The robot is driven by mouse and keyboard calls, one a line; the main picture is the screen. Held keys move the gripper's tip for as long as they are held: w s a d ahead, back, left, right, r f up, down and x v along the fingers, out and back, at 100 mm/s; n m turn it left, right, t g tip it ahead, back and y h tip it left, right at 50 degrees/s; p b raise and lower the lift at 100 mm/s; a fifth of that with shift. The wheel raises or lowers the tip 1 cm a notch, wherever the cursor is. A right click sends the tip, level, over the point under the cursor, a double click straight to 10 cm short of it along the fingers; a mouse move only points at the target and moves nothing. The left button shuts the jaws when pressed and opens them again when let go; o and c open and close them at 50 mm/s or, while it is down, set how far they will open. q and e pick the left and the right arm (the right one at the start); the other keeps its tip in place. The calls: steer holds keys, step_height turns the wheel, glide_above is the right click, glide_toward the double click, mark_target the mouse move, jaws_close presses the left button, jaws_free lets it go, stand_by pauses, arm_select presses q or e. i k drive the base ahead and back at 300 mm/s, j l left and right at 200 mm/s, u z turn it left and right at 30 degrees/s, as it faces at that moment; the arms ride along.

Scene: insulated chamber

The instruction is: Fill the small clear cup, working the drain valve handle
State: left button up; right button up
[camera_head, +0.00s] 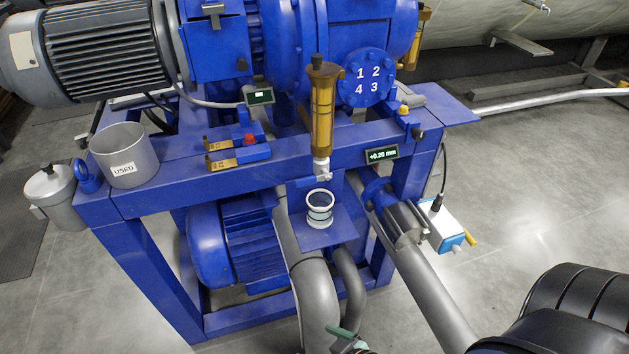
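A small grey lever-like part (325,178), which seems to be the valve handle, sits just above the cup. I cannot make out liquid in the cup. My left gripper is out of view.
A grey bin labelled USED (124,158) and a lidded grey pot (53,192) are at left. A display reading +0.20 mm (382,155) is right of the valve. A grey pipe (432,292) slopes below right. Space before the shelf looks open.

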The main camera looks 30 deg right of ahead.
mark_target(311, 180)
steer(key=i+z, duration=0.1)
steer(key=z, duration=2.05)
steer(key=j+z, duration=0.1)
steer(key=j, duration=0.8)
